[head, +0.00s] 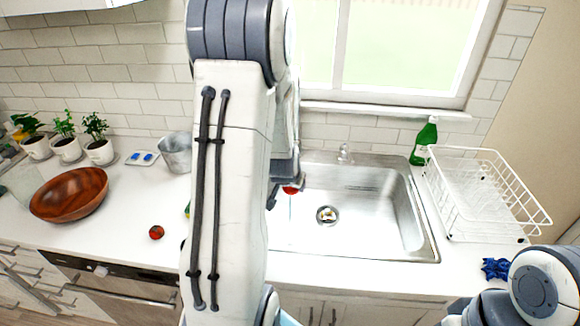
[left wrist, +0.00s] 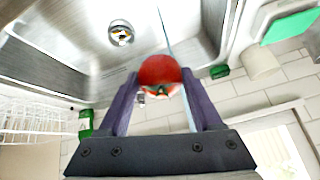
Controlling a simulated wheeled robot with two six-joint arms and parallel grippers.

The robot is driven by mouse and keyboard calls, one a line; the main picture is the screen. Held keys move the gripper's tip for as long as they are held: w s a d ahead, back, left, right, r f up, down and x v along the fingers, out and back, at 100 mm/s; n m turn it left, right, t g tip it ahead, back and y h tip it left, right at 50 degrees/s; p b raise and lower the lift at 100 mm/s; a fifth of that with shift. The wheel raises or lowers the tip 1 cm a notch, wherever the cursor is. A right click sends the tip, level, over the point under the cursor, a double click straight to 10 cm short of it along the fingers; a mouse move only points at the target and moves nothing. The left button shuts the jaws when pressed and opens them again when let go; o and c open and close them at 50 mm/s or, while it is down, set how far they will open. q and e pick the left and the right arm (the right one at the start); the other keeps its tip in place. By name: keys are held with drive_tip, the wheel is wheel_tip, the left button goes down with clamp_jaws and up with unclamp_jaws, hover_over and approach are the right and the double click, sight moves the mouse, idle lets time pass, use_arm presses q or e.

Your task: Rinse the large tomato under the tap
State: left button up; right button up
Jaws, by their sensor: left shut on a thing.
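The large red tomato (head: 291,190) is over the left part of the steel sink (head: 375,235), partly hidden by my left arm. My left gripper (left wrist: 163,95) is shut on the tomato (left wrist: 159,72), with one finger on each side. A thin pale line, like a stream of water, runs down from the tomato toward the sink floor. It also shows beside the tomato in the left wrist view. A small metal tap part (head: 344,153) stands at the sink's back edge; the rest of the tap cannot be made out. My right gripper is not in view.
A smaller tomato (head: 156,232), a wooden bowl (head: 70,196), a metal bucket (head: 176,154) and potted plants (head: 98,147) stand on the left counter. A green bottle (head: 424,141), a white dish rack (head: 485,190) and a blue item (head: 495,268) are right of the sink.

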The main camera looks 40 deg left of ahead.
sight(291, 189)
use_arm(q)
drive_tip(key=shift+s+d+r+p, duration=0.6)
drive_tip(key=shift+s+r, duration=0.3)
drive_tip(key=shift+s+d+r+p, duration=0.55)
drive_tip(key=shift+s+r, duration=0.3)
